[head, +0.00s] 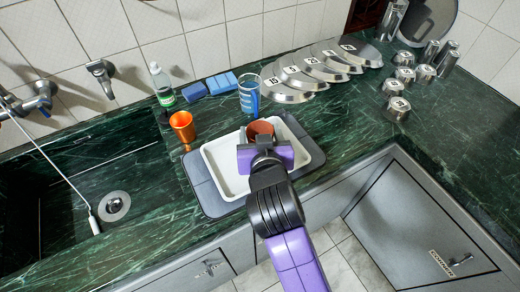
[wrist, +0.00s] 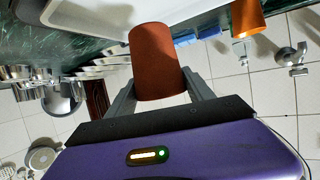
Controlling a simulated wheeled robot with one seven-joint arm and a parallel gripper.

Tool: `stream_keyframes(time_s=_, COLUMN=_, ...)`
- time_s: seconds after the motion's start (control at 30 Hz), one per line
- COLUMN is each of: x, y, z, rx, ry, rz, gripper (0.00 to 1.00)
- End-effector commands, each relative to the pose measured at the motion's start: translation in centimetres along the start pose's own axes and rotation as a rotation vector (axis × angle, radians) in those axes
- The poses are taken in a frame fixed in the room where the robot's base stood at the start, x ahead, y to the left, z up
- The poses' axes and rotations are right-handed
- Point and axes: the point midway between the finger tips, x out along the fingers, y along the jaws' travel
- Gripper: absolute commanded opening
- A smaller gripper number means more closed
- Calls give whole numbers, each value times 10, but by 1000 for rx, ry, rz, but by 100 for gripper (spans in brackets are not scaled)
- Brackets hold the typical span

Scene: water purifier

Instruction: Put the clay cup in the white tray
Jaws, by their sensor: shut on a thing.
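The clay cup (head: 260,128) is reddish brown and sits between the fingers of my gripper (head: 259,140), over the white tray (head: 216,161). In the wrist view the cup (wrist: 157,58) stands between both fingers of my gripper (wrist: 158,90), which are shut on it. The white tray (wrist: 90,16) shows at the top of the wrist view, close to the cup's far end. I cannot tell whether the cup touches the tray floor. My gripper hides part of the cup and tray in the head view.
The tray lies on a grey mat (head: 205,198). An orange goblet (head: 183,128), a blue glass (head: 249,95), blue sponges (head: 208,86) and a green bottle (head: 161,86) stand behind or left. Plate-like lids (head: 287,90) and metal cups (head: 397,108) are at right. The sink (head: 75,190) is left.

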Motion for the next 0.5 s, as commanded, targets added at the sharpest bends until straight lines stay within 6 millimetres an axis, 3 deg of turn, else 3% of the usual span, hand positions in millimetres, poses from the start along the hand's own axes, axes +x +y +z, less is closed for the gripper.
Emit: stream_keyframes(time_s=0.5, x=23, y=-1, z=57, rx=-1, ry=-1, rz=-1, gripper=16)
